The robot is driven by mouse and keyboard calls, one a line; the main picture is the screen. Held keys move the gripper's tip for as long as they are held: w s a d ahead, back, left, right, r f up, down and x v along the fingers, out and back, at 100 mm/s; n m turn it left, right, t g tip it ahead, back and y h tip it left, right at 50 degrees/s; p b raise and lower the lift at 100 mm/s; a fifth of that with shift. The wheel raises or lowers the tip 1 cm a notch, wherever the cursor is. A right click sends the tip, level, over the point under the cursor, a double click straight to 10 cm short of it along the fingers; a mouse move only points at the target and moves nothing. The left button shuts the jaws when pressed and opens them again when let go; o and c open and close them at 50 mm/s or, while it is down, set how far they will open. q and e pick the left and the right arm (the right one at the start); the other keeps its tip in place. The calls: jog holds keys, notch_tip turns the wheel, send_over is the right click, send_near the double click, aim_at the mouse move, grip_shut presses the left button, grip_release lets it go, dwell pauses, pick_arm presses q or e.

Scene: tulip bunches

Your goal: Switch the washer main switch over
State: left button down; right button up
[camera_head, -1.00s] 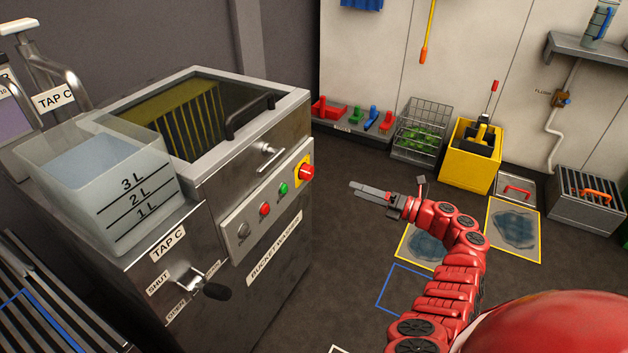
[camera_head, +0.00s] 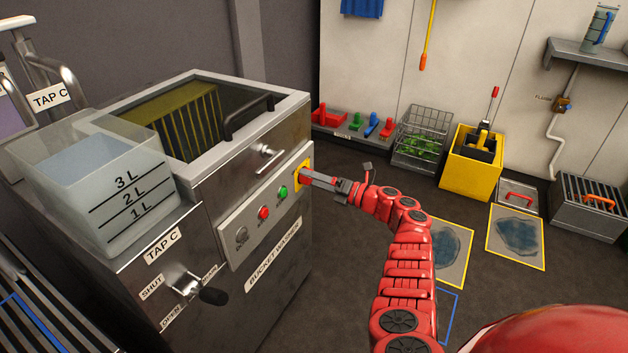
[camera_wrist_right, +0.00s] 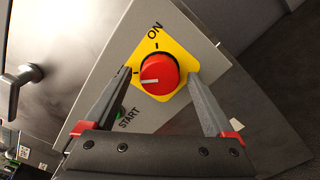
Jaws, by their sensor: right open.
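The washer's main switch (camera_wrist_right: 159,74) is a red round knob on a yellow plate (camera_wrist_right: 150,45). In the right wrist view its white pointer line lies toward the left mark, away from the ON mark at the top. My right gripper (camera_head: 308,178) is at the switch. Its open fingers (camera_wrist_right: 158,88) stand on either side of the knob in the wrist view; I cannot tell whether they touch it. My left gripper is not in view.
The tap lever (camera_head: 212,296) sticks out below. A water tank (camera_head: 95,180) stands at the left.

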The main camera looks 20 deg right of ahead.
jog(key=c, duration=1.4)
jog(key=shift+m, duration=0.4)
jog(key=shift+m+p, duration=1.6)
jog(key=shift+m, duration=6.9)
